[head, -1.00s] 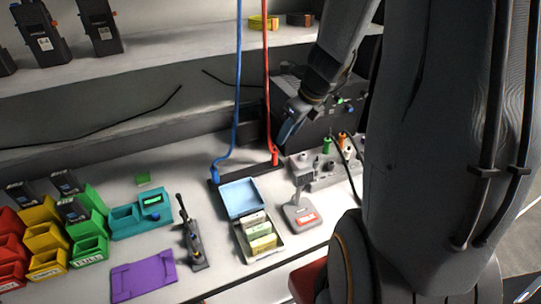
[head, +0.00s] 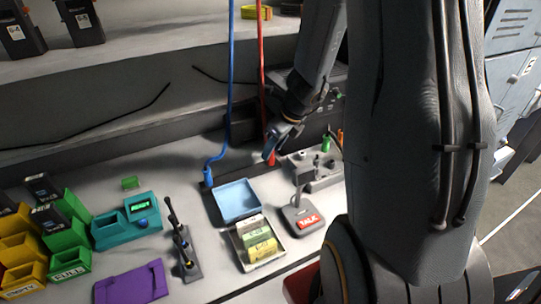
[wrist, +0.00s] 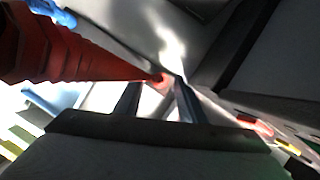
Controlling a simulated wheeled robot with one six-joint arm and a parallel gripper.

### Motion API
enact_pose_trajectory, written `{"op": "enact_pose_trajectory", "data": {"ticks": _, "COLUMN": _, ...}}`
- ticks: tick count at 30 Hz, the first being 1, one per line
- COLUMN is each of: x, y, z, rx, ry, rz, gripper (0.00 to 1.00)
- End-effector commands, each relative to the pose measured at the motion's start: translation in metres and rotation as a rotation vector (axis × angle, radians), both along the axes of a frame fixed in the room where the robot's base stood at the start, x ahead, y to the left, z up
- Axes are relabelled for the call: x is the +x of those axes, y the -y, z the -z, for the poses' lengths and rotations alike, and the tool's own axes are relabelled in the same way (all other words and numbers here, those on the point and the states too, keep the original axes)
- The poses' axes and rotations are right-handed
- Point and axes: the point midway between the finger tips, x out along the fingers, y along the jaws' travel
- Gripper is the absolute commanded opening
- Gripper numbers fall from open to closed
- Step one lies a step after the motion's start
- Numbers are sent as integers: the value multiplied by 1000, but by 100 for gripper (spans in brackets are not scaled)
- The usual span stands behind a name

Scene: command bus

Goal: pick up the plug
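The task does not say which plug. A red plug (head: 270,158) hangs at the lower end of a red cable at the back of the bench, and a blue plug (head: 208,177) sits at the end of a blue cable to its left. My gripper (head: 273,143) is beside the red plug, partly overlapping its cable in the head view. In the wrist view my gripper (wrist: 158,98) has its two fingers apart with nothing clearly held. Contact cannot be told.
A grey panel with knobs (head: 318,170) is to the right. A shelf runs above.

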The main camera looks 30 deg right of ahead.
Motion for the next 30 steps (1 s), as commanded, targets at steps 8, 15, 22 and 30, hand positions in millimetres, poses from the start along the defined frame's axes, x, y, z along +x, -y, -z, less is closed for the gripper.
{"op": "enact_pose_trajectory", "data": {"ticks": 8, "x": 2, "y": -1, "z": 4, "rx": -1, "ry": 0, "rz": 0, "gripper": 37}}
{"op": "enact_pose_trajectory", "data": {"ticks": 15, "x": 2, "y": -1, "z": 4, "rx": -1, "ry": 0, "rz": 0, "gripper": 4}}
{"op": "enact_pose_trajectory", "data": {"ticks": 22, "x": 2, "y": -1, "z": 4, "rx": -1, "ry": 0, "rz": 0, "gripper": 4}}
{"op": "enact_pose_trajectory", "data": {"ticks": 30, "x": 2, "y": 0, "z": -28, "rx": -4, "ry": 4, "rz": -1, "gripper": 4}}
